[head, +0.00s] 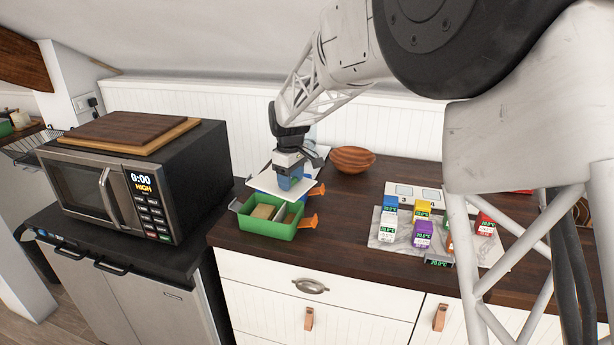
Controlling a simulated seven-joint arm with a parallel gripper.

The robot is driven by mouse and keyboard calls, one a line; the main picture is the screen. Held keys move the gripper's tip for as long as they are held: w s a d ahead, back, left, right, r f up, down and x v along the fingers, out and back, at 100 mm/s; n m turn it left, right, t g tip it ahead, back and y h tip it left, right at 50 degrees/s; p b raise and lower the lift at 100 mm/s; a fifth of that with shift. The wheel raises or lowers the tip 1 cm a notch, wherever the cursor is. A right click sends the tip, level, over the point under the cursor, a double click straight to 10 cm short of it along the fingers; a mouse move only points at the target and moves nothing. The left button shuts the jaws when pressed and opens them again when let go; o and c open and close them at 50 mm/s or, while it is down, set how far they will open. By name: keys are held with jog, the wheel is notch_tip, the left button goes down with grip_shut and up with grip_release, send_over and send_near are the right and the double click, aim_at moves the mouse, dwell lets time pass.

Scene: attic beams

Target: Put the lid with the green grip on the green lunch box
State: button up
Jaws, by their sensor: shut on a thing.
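The green lunch box (266,233) stands open near the counter's front left edge. It has tan food in its compartments and orange clips at its right end. My gripper (290,178) points down and is shut on a grip that looks blue, on top of a flat white lid (287,190). I cannot make out a green grip. The lid is above and behind the lunch box's rear edge and seems apart from it. The gripper's fingers partly hide the grip.
Blue and white items partly show behind the held lid. A wooden bowl (352,159) stands behind to the right. Several coloured blocks stand on a marble board (381,240) at right. A microwave (137,180) with cutting boards on top is at left. Counter between lunch box and board is clear.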

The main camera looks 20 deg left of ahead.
aim_at(281, 191)
jog(key=shift+s+a+r+n, duration=0.2)
jog(key=shift+s+a+n, duration=0.9)
jog(key=shift+s+n, duration=0.25)
jog(key=shift+w+f, duration=0.1)
jog(key=shift+f, duration=0.05)
jog(key=shift+f, duration=2.85)
jog(key=shift+f, duration=0.5)
jog(key=o, duration=1)
jog(key=shift+r, duration=0.1)
jog(key=shift+r, duration=3.8)
